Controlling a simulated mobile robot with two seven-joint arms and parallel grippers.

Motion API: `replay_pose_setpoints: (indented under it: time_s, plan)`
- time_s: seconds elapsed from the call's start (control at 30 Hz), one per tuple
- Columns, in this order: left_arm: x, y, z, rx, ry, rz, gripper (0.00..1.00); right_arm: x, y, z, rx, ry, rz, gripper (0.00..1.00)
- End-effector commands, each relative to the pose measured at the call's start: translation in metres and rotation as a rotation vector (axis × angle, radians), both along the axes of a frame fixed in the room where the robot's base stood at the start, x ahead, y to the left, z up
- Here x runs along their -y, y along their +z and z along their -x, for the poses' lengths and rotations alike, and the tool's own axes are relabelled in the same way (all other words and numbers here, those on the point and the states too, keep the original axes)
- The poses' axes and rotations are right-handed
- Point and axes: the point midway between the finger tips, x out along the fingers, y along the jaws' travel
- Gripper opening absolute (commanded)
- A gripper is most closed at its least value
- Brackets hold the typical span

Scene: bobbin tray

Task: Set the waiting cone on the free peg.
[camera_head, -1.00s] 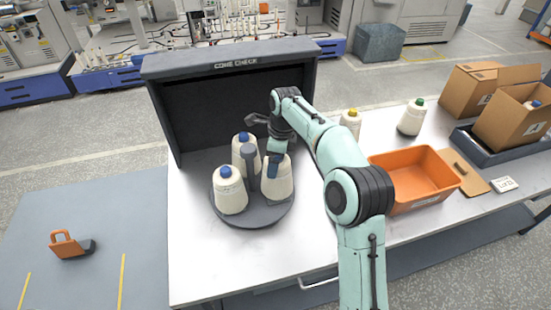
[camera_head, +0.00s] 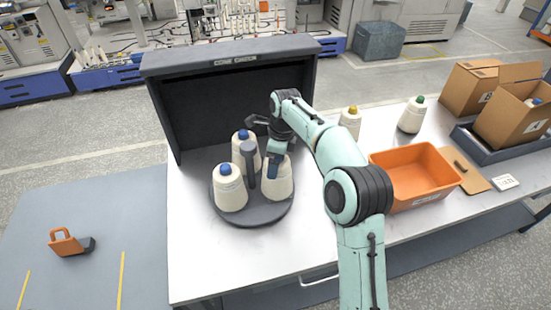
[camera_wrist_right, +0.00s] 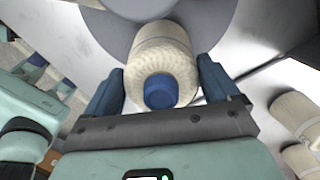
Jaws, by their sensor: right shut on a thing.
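My right gripper (camera_head: 275,160) reaches down over the round grey tray (camera_head: 255,215). It is shut on a cream cone (camera_head: 279,182) at the tray's right side. In the right wrist view this cone (camera_wrist_right: 160,50) stands between the two blue fingers (camera_wrist_right: 160,88), with its blue tip towards the camera. Its base appears to be at the tray, but the peg under it is hidden. Two more blue-tipped cones stand upright on the tray, one at the left (camera_head: 230,190) and one at the back (camera_head: 241,150). A dark post (camera_head: 249,165) rises mid-tray. My left gripper is out of view.
A dark hood (camera_head: 230,70) closes off the back of the tray. A yellow-tipped cone (camera_head: 350,122), a green-tipped cone (camera_head: 411,117), an orange bin (camera_head: 415,202) and cardboard boxes (camera_head: 515,115) are to the right. The table's front left (camera_head: 215,260) is clear.

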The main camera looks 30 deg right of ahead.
Motion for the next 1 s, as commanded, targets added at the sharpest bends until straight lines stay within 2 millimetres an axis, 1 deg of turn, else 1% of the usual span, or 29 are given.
replay_pose_setpoints:
  time_s: [0.23, 0.27, 0.3, 0.53, 0.67, 0.77, 1.0]
  plan:
    - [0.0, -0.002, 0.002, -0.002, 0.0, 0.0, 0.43, 0.0, -0.005, 0.0, 0.0, 0.0, 0.0, 0.22]
    - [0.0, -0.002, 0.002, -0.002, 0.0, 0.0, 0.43, 0.0, -0.005, 0.0, 0.001, 0.0, -0.001, 0.92]
    - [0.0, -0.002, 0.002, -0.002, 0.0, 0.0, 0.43, 0.0, -0.005, 0.0, 0.001, 0.0, 0.0, 1.0]
    - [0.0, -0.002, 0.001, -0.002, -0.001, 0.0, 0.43, 0.0, -0.005, 0.0, -0.001, 0.0, -0.001, 1.0]
    - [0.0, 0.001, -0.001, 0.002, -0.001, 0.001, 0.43, 0.001, 0.006, 0.0, 0.004, 0.0, 0.0, 1.0]
    - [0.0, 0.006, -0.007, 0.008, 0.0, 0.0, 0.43, 0.002, 0.024, 0.0, 0.005, 0.001, 0.0, 1.0]
    - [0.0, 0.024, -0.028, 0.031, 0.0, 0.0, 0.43, 0.007, 0.082, 0.004, 0.009, -0.001, 0.0, 1.0]
